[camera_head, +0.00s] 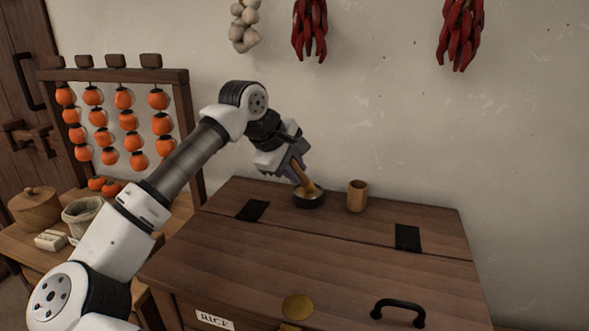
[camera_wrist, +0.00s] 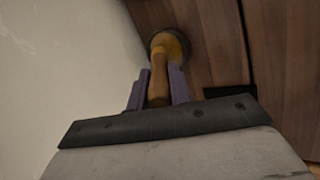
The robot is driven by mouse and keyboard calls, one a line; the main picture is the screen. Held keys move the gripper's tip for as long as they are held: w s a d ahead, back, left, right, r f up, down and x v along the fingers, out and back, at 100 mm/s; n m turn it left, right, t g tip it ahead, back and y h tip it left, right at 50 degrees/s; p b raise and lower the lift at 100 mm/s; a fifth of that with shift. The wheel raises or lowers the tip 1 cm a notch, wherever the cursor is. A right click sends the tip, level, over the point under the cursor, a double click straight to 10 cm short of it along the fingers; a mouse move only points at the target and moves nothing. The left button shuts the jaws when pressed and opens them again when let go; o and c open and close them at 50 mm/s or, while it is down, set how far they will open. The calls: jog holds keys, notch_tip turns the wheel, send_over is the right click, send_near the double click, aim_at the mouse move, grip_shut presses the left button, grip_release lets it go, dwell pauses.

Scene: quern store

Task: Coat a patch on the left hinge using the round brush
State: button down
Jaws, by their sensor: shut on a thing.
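My gripper (camera_head: 293,172) is shut on the wooden handle of the round brush (camera_head: 307,187). In the wrist view the brush (camera_wrist: 160,80) stands between the two purple fingers of my gripper (camera_wrist: 158,88). The brush's head end is down in a small dark round dish (camera_head: 309,201) at the back of the wooden chest lid, so its bristles are hidden. The left hinge (camera_head: 252,210) is a black plate on the lid, to the left and nearer than the dish. The right hinge (camera_head: 407,238) is a matching black plate. I cannot make out any coating on the left hinge.
A wooden cup (camera_head: 357,196) stands just right of the dish. The chest (camera_head: 240,260) has a black handle (camera_head: 398,312) and a brass disc (camera_head: 298,306) at its front. A rack of orange fruit (camera_head: 120,75) stands at left. The wall (camera_head: 400,120) is close behind.

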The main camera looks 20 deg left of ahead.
dwell(0.4)
jog(key=shift+r+p, duration=2.45)
jog(key=shift+r, duration=1.05)
jog(key=shift+f, duration=0.1)
